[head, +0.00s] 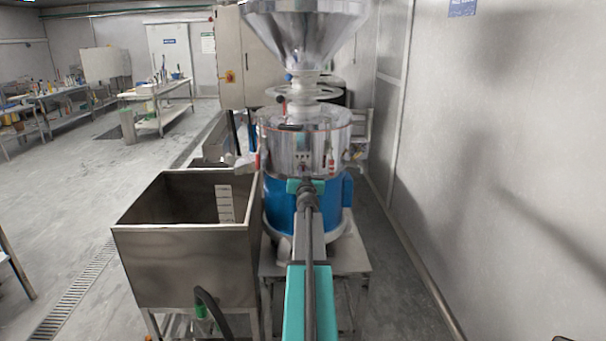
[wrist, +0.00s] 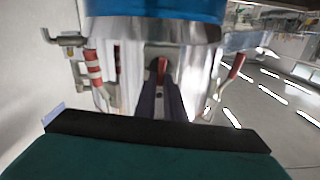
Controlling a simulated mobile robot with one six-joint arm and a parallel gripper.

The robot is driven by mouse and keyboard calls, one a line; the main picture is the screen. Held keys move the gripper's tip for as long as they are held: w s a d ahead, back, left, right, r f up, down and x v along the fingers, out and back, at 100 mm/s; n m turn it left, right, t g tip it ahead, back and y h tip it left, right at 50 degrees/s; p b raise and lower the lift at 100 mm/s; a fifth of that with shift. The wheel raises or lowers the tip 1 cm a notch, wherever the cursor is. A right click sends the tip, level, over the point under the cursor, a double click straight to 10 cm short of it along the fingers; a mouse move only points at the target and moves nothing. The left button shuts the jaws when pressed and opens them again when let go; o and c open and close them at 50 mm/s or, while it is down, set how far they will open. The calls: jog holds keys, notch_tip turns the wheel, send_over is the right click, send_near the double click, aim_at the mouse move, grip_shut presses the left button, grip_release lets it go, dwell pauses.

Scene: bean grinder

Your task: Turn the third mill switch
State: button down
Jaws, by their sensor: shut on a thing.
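The mill has a shiny steel drum (head: 275,135) over a blue base (head: 280,208), in the middle of the head view.
A steel bin (head: 185,262) stands close on the left, and a bare wall (head: 500,170) runs along the right. A steel funnel (head: 305,30) tops the mill. A red-and-white handle (wrist: 93,67) and a red lever (wrist: 237,66) flank my fingers in the wrist view.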

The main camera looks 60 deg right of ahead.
jog(key=m, duration=0.5)
jog(key=m+b, duration=0.1)
jog(key=m, duration=0.5)
jog(key=s+d+m+b, duration=0.1)
jog(key=m, duration=0.5)
jog(key=shift+f, duration=0.35)
dwell(0.4)
jog(key=c, duration=1.8)
grip_release()
jog(key=shift+f, duration=0.1)
jog(key=shift+c, duration=0.2)
jog(key=shift+a, duration=0.1)
jog(key=shift+f, duration=0.1)
jog(key=shift+a, duration=0.1)
